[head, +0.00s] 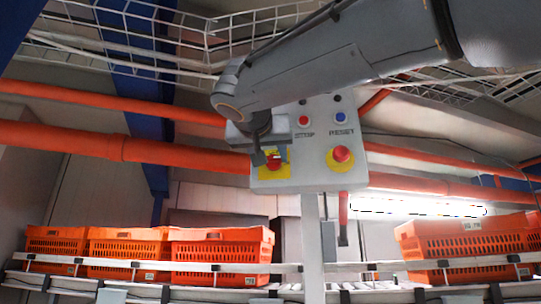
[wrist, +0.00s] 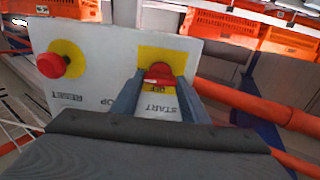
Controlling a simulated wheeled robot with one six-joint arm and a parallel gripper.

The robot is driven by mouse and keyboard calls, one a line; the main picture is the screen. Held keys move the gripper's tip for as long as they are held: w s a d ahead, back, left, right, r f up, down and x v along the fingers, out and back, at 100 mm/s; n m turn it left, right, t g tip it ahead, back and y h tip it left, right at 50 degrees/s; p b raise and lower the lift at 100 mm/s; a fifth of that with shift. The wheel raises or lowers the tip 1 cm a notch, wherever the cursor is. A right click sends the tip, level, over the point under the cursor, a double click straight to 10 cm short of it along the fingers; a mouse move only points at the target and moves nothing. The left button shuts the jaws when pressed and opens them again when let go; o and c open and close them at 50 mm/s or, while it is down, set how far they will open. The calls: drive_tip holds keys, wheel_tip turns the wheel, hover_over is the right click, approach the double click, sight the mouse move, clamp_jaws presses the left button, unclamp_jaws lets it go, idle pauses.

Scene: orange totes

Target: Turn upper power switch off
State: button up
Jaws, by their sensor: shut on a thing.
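The control panel (head: 313,175) is a light grey box on a post. Its power switch (head: 274,162) is a red knob on a yellow square at the lower left of the panel.
A red mushroom button (head: 341,155) on a yellow disc is at the panel's lower right. A red button (head: 304,120) and a blue button (head: 340,117) sit above. Orange totes (head: 222,258) stand on a conveyor below. Orange pipes (head: 70,145) run behind the panel.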

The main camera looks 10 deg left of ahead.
drive_tip(key=n+b, duration=0.2)
drive_tip(key=n, duration=0.2)
drive_tip(key=shift+a, duration=0.1)
drive_tip(key=n, duration=0.4)
drive_tip(key=shift+n, duration=0.3)
drive_tip(key=n, duration=0.4)
drive_tip(key=shift+n, duration=0.3)
drive_tip(key=shift+n+p, duration=0.7)
drive_tip(key=shift+n, duration=1.6)
drive_tip(key=o, duration=1.1)
drive_tip(key=shift+f, duration=0.1)
drive_tip(key=shift+c, duration=0.2)
drive_tip(key=shift+a, duration=0.1)
